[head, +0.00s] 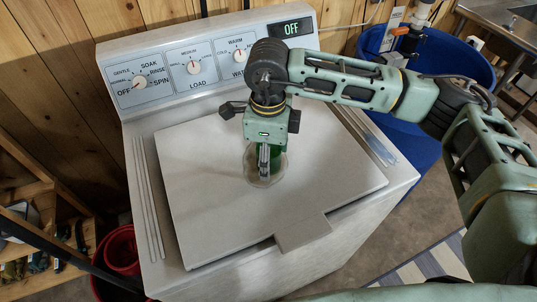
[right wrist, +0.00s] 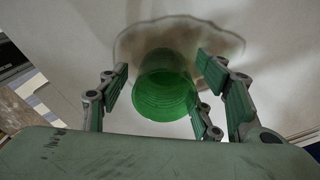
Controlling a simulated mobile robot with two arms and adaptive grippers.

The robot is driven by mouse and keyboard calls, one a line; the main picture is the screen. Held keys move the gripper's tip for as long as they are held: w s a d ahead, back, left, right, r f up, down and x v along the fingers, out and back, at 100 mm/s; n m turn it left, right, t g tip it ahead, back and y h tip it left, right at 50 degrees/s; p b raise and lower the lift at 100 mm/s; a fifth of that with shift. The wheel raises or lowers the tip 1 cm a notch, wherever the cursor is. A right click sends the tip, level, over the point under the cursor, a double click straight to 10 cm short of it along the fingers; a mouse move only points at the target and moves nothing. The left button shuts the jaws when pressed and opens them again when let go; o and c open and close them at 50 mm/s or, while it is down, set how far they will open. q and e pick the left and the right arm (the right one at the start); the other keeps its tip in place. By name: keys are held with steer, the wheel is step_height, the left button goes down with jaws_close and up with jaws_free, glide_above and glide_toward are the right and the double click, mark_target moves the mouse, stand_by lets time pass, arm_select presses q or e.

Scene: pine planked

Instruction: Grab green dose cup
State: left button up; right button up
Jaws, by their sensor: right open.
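The green dose cup (right wrist: 165,88) is round and translucent, and stands on a pale dish with a wavy rim (right wrist: 135,40) in the right wrist view. In the head view the cup (head: 276,160) shows partly behind my right gripper (head: 264,160), and the dish (head: 258,182) rests on the washer lid. My right gripper is open and points down over the cup. In the right wrist view its fingers (right wrist: 163,68) stand on both sides of the cup; I cannot tell whether any touches it. My left gripper is not in view.
The washer lid (head: 210,210) is shut and otherwise clear. The control panel (head: 190,70) rises behind it. A blue bin (head: 460,65) stands at the right, a red bucket (head: 122,250) at the lower left, beside a wooden shelf (head: 25,190).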

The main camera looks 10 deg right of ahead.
steer(key=shift+c, duration=0.4)
steer(key=c, duration=0.9)
